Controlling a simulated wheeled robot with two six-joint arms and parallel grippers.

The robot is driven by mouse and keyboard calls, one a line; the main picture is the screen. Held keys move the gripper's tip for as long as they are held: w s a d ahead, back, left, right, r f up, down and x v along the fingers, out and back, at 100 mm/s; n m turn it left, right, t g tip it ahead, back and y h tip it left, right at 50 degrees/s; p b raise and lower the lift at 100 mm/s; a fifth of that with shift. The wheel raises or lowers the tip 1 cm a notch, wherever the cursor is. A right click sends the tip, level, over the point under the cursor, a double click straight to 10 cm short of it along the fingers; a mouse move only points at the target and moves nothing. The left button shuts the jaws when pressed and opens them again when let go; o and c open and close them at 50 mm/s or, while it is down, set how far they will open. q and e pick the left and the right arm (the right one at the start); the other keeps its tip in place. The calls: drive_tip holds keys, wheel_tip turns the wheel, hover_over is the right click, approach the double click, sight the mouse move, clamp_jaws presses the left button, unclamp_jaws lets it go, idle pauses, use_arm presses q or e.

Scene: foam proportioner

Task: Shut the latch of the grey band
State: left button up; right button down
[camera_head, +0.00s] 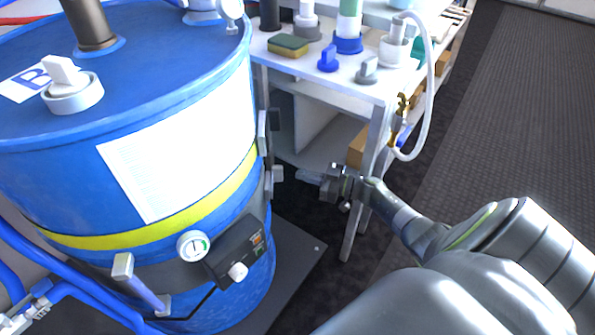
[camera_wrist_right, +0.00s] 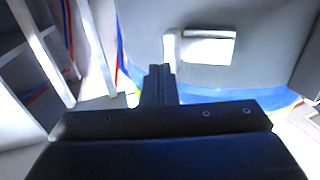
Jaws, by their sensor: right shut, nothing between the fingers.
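The blue drum (camera_head: 60,185) stands at the left in the head view, with the grey band (camera_head: 180,275) around it below a yellow stripe. Small grey latch-like parts (camera_head: 276,174) stick out from the drum's right side, seen edge-on. My right gripper (camera_head: 318,180) is shut and empty, just right of these parts with a gap between. In the right wrist view its closed fingers (camera_wrist_right: 160,82) point at a grey curved surface (camera_wrist_right: 265,60). A pale lever-like piece (camera_wrist_right: 205,48) stands out from that surface, ahead of the fingertips and slightly right. Whether the latch is open cannot be told.
A white table (camera_head: 375,90) with bottles, a sponge (camera_head: 288,46) and a hose (camera_head: 427,95) stands behind my right gripper. A black box (camera_head: 235,252) and gauge (camera_head: 193,246) sit on the drum's front. The dark floor at the right is clear.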

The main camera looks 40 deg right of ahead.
use_arm(q)
drive_tip(key=shift+f, duration=0.3)
use_arm(e)
drive_tip(key=v, duration=0.4)
use_arm(q)
drive_tip(key=shift+w, duration=0.1)
drive_tip(key=shift+d, duration=0.1)
